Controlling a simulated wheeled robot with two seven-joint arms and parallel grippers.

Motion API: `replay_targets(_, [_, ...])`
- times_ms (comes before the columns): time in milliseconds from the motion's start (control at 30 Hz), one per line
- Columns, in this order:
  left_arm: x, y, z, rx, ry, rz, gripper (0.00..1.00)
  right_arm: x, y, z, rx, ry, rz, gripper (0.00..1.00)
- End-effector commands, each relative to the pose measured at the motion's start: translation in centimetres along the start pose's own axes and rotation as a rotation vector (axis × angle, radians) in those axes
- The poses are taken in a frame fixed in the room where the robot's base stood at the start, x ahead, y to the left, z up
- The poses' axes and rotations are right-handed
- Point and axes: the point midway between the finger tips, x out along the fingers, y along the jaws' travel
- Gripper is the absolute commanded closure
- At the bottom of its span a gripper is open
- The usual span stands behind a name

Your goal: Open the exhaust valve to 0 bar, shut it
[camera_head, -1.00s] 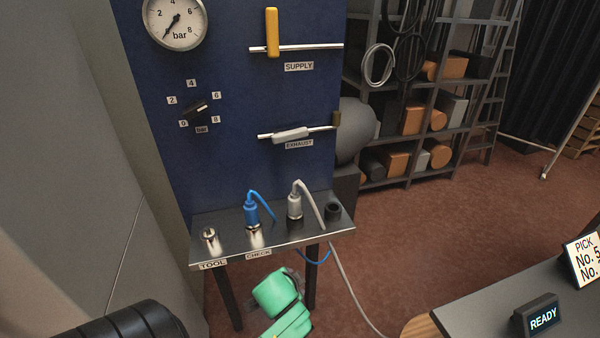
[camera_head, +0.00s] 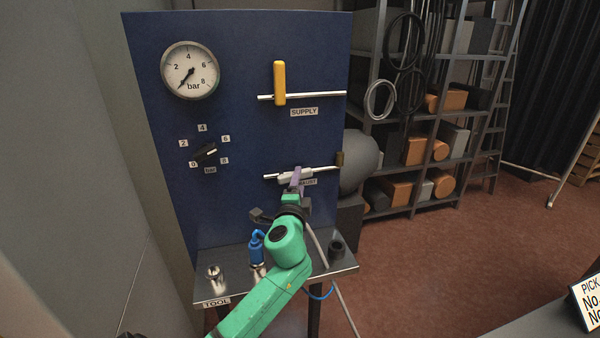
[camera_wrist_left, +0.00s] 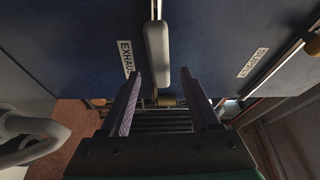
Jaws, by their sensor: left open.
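The white exhaust valve handle (camera_head: 284,177) lies along its horizontal pipe on the blue panel; the EXHAUST label below it is partly covered. My left gripper (camera_head: 297,176), with purple fingers, is open in front of the handle. In the left wrist view, the handle (camera_wrist_left: 157,48) lies ahead of the gap between the open fingers (camera_wrist_left: 163,100), with its near end close to the fingertips. I cannot tell whether they touch. The pressure gauge (camera_head: 190,71) has its needle at the lower left, around 0 bar. My right gripper is not in view.
The yellow supply handle (camera_head: 279,83) stands upright across its pipe. A black regulator knob (camera_head: 206,153) is on the panel's left. Below, a metal shelf (camera_head: 237,287) carries a blue coupling (camera_head: 256,250) and a dark socket (camera_head: 336,248). A storage rack (camera_head: 415,150) stands to the right.

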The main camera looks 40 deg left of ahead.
Motion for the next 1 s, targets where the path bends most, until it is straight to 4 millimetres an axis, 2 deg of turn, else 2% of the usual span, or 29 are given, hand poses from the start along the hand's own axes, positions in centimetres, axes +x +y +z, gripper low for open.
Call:
replay_targets(33, [1.0, -0.3, 0.0, 0.002, -0.002, -0.001, 0.38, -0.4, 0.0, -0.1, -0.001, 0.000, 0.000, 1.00])
replay_targets(167, [2.6, -0.1, 0.0, 0.001, 0.000, 0.000, 0.38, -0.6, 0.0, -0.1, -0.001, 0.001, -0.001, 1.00])
replay_targets(433, [2.9, 0.1, 0.0, -0.001, 0.000, 0.001, 0.38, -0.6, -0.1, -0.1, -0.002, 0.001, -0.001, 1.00])
replay_targets(467, [2.9, 0.1, 0.0, -0.001, 0.000, 0.001, 0.45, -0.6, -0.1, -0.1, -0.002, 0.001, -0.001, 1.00])
replay_targets(600, [2.9, 0.1, 0.0, -0.001, 0.000, 0.001, 0.99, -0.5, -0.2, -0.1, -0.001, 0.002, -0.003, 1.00])
replay_targets(1000, [2.9, 0.1, 0.0, -0.001, 0.000, 0.002, 1.00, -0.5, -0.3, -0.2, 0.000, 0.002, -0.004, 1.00])
